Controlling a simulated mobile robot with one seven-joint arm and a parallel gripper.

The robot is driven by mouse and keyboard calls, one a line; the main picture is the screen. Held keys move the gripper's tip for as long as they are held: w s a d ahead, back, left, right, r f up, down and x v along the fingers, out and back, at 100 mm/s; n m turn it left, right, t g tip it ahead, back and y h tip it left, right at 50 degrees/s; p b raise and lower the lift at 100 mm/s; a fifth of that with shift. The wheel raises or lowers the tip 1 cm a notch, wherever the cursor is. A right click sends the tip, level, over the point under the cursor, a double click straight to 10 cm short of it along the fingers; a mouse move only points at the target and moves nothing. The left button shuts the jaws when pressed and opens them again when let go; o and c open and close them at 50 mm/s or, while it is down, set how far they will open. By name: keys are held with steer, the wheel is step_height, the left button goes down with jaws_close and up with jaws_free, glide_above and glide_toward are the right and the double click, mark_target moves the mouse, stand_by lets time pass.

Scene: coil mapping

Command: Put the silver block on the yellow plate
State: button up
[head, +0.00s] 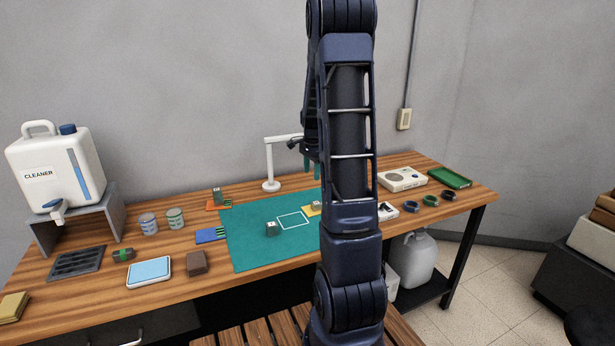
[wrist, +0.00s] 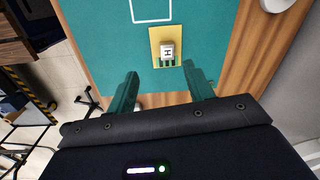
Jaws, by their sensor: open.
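A silver-grey block with a pale, letter-marked top (wrist: 168,49) sits on the yellow plate (wrist: 155,38) in the wrist view. The plate has green strips at one edge. In the head view this yellow plate (head: 308,212) is partly hidden by my arm, with the block (head: 317,205) on it. A similar block (head: 271,229) stands on the green mat, and another (head: 217,195) on the orange plate. I cannot tell by colour which is the silver one. My gripper (wrist: 160,76) is open and empty, above and apart from the plate; its green fingers (head: 311,166) show beside my arm.
The green mat (head: 245,250) has a white square outline (head: 293,221). A blue plate (head: 208,235) lies at its left edge. A white lamp (head: 270,165) stands behind. Tins, a scale (head: 150,271) and a cleaner jug (head: 60,165) are left; a green tray (head: 450,177) is right.

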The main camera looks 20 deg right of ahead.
steer(key=s+a+r+n+t, duration=0.1)
steer(key=s+a+r+n, duration=0.3)
steer(key=s+a+r, duration=0.3)
steer(key=s+a+r+n+t, duration=0.1)
steer(key=s+a+r+n, duration=0.1)
steer(key=s, duration=0.6)
steer(key=s+a+r+n+t, duration=0.1)
steer(key=s+a+r+n, duration=0.2)
steer(key=s+n, duration=0.3)
steer(key=s+a+r+n+t, duration=0.1)
steer(key=s+a+r+n, duration=0.2)
steer(key=s, duration=0.6)
steer(key=shift+s+a+r+n, duration=0.2)
steer(key=shift+s+a+n, duration=0.2)
steer(key=shift+n, duration=0.1)
